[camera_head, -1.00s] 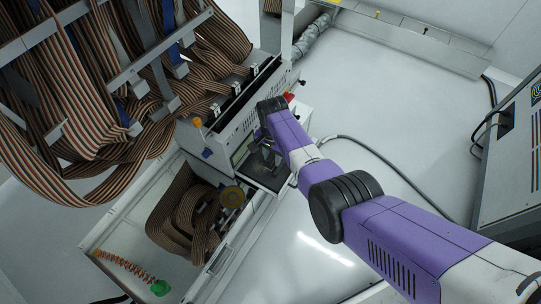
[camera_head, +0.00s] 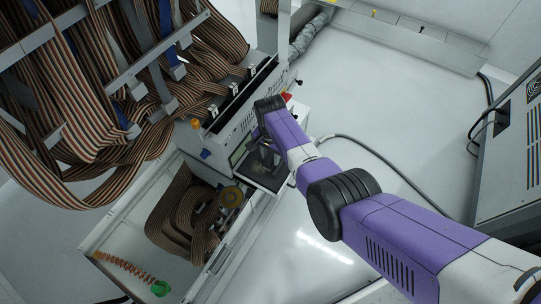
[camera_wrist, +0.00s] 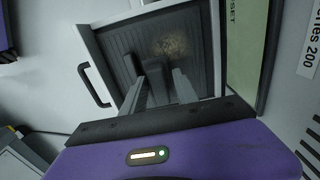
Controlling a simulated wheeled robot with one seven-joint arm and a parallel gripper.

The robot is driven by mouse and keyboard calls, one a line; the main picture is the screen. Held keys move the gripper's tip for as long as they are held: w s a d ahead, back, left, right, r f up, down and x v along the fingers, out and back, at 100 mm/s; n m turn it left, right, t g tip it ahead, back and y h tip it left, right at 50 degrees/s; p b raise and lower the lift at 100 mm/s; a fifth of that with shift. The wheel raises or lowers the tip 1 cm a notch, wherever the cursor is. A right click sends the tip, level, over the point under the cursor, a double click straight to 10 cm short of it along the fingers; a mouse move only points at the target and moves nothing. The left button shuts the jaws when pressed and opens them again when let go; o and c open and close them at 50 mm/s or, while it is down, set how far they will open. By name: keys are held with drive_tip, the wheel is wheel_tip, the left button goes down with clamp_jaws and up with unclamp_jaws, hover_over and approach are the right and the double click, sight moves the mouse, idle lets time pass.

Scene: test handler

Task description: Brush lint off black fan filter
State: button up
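The black fan filter (camera_wrist: 115,40) is a dark ribbed panel in a pale, tray-like frame on the front of the test handler. A tan speckled patch of lint (camera_wrist: 172,45) lies on its upper middle part in the wrist view. My gripper (camera_wrist: 158,75) is over the filter, just below the lint in the picture. Its two grey fingers stand apart, with a dark grey piece between them. I cannot tell whether they grip it or whether they touch the filter. In the head view my gripper (camera_head: 264,158) is small above the filter panel (camera_head: 268,181).
A black handle (camera_wrist: 94,85) sits left of the filter. A greenish screen panel (camera_wrist: 240,50) is close on its right. Striped ribbon cables (camera_head: 75,110) hang at upper left, and an open bin (camera_head: 130,215) holds more. A black cable (camera_head: 385,165) crosses the clear floor.

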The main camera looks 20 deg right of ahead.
drive_tip(key=shift+c, duration=0.5)
clamp_jaws()
drive_tip(key=shift+r, duration=0.15)
idle(0.4)
drive_tip(key=shift+w+a+f, duration=0.1)
drive_tip(key=shift+f, duration=0.1)
